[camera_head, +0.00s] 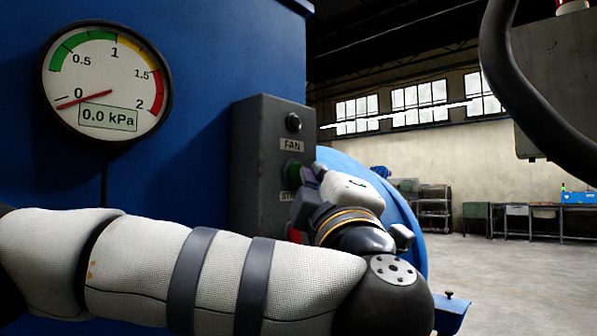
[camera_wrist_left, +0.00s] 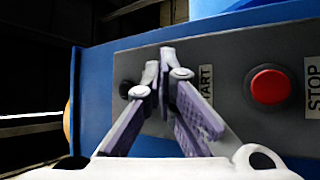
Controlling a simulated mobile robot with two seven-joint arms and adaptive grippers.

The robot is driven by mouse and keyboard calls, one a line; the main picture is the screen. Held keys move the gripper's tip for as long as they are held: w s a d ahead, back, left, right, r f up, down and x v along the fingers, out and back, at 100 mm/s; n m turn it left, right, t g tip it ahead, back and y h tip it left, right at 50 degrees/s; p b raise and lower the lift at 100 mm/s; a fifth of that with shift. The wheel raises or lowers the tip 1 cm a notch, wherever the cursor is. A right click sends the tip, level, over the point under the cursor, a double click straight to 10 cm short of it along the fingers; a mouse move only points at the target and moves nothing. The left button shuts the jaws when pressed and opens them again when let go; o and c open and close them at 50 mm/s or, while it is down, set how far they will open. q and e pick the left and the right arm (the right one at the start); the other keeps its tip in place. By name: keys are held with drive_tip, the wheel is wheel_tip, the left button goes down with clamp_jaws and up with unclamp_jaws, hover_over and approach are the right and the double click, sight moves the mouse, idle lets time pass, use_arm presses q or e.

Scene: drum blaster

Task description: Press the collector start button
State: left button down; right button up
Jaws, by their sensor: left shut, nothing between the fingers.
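A grey control box (camera_head: 258,165) labelled FAN is mounted on the blue machine wall; its face also shows in the left wrist view (camera_wrist_left: 235,60). The green start button (camera_head: 293,170) sits below the FAN label, above a partly covered START label. My left gripper (camera_head: 312,174) is shut and empty, its tips right beside the green button; I cannot tell whether they touch it. In the left wrist view, the shut fingers (camera_wrist_left: 167,62) cover where the green button sits. The red stop button (camera_wrist_left: 270,86) is to their right. My right gripper is not in view.
A round dark lamp or knob (camera_head: 293,122) sits above the FAN label. The pressure gauge (camera_head: 106,80) reads 0.0 kPa. A thick black hose (camera_head: 515,85) hangs at the right. Benches (camera_head: 515,212) stand far back, with open floor before them.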

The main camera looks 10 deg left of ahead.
use_arm(q)
drive_tip(key=shift+w+a, duration=0.25)
drive_tip(key=shift+a, duration=0.1)
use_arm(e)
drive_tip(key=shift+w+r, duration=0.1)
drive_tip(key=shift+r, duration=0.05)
use_arm(q)
drive_tip(key=shift+d, duration=0.1)
idle(0.4)
drive_tip(key=shift+s+d+p, duration=0.45)
drive_tip(key=shift+s+d, duration=0.1)
drive_tip(key=shift+d, duration=0.05)
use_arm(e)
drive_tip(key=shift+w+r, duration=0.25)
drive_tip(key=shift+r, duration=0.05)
use_arm(q)
drive_tip(key=s+d, duration=0.1)
drive_tip(key=d, duration=0.1)
drive_tip(key=s+d+p, duration=0.1)
drive_tip(key=s+d, duration=0.1)
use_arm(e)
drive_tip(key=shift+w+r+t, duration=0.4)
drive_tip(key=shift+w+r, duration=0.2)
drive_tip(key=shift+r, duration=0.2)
